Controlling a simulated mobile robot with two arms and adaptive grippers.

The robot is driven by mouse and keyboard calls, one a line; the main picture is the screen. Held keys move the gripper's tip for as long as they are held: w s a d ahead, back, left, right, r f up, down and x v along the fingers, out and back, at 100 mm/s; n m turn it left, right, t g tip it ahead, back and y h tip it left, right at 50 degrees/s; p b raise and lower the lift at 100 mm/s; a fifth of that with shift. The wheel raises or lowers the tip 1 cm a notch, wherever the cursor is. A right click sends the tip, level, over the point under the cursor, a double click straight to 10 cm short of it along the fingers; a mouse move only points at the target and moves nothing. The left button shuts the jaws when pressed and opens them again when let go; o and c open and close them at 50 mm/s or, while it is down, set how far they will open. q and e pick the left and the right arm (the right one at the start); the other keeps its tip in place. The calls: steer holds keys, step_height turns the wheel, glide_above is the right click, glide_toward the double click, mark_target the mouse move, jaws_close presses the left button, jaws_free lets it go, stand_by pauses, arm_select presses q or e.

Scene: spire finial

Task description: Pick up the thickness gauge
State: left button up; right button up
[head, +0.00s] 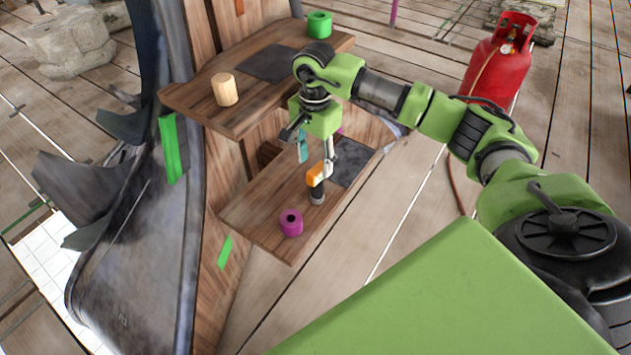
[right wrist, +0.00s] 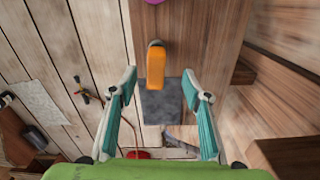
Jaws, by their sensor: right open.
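An orange and black upright piece (head: 316,177), which looks like the thickness gauge, stands on the lower wooden shelf (head: 262,212). In the right wrist view, its orange body (right wrist: 155,68) shows between the lines of the two fingers, with a dark round end at its top. My right gripper (head: 316,160) is open and points down at it from just above. Its teal fingers (right wrist: 161,88) are spread apart with nothing held between them. I cannot tell whether either finger touches the gauge. My left gripper is not in view.
A purple ring (head: 291,222) sits near the gauge on the lower shelf, and a dark mat (head: 351,162) lies behind it. The upper shelf (head: 188,97) holds a wooden cylinder (head: 225,89) and a green ring (head: 319,24). A red gas cylinder (head: 497,65) stands on the floor.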

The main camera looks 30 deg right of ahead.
mark_target(315, 167)
step_height(315, 167, down, 4)
steer(key=shift+r, duration=0.25)
steer(key=f, duration=0.1)
steer(key=f+b, duration=0.1)
steer(key=f, duration=0.2)
steer(key=shift+s+d+f, duration=0.1)
steer(key=shift+s+f, duration=0.2)
steer(key=shift+s, duration=0.05)
steer(key=shift+f, duration=0.35)
jaws_close()
